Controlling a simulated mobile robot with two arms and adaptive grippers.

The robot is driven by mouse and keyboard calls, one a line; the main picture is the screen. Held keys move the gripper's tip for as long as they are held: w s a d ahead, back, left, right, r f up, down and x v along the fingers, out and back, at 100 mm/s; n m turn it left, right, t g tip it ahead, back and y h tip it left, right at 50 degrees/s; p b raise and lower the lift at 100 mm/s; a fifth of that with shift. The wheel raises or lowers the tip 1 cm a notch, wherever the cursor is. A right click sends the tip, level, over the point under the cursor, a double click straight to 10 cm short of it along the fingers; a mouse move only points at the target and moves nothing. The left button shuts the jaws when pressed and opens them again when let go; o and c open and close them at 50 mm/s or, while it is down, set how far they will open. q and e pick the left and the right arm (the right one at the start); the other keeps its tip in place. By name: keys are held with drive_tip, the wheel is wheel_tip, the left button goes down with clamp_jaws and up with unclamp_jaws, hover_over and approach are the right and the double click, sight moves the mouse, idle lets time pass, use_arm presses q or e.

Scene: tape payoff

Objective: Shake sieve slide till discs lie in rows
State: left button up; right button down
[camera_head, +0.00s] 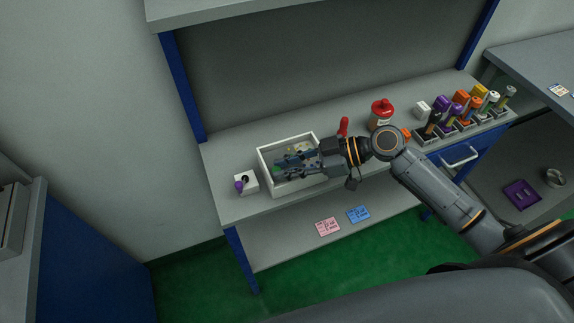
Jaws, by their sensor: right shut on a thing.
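A white open tray (265,179) stands on the grey bench near its left end. My right gripper (285,164) reaches over the tray from the right, with its fingers inside the outline of the tray. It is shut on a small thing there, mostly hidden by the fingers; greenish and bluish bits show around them. I cannot make out the sieve slide for certain, and no discs or rows can be told apart at this size. My left gripper is not in view.
A small white block with a purple knob (239,186) stands left of the tray. A red bottle (381,112) and a red-handled thing (343,126) stand behind my arm. A rack of coloured tools (470,108) is at right. Pink (328,227) and blue cards (358,214) lie on the lower shelf.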

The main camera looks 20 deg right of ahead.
drive_tip(key=shift+d+f, duration=0.1)
drive_tip(key=shift+d, duration=0.1)
drive_tip(key=d+b, duration=0.4)
drive_tip(key=shift+w+d+f, duration=0.1)
drive_tip(key=shift+d, duration=0.3)
drive_tip(key=shift+r, duration=0.25)
drive_tip(key=c, duration=1.3)
unclamp_jaws()
drive_tip(key=shift+d, duration=0.2)
drive_tip(key=shift+o, duration=0.2)
drive_tip(key=v, duration=1.2)
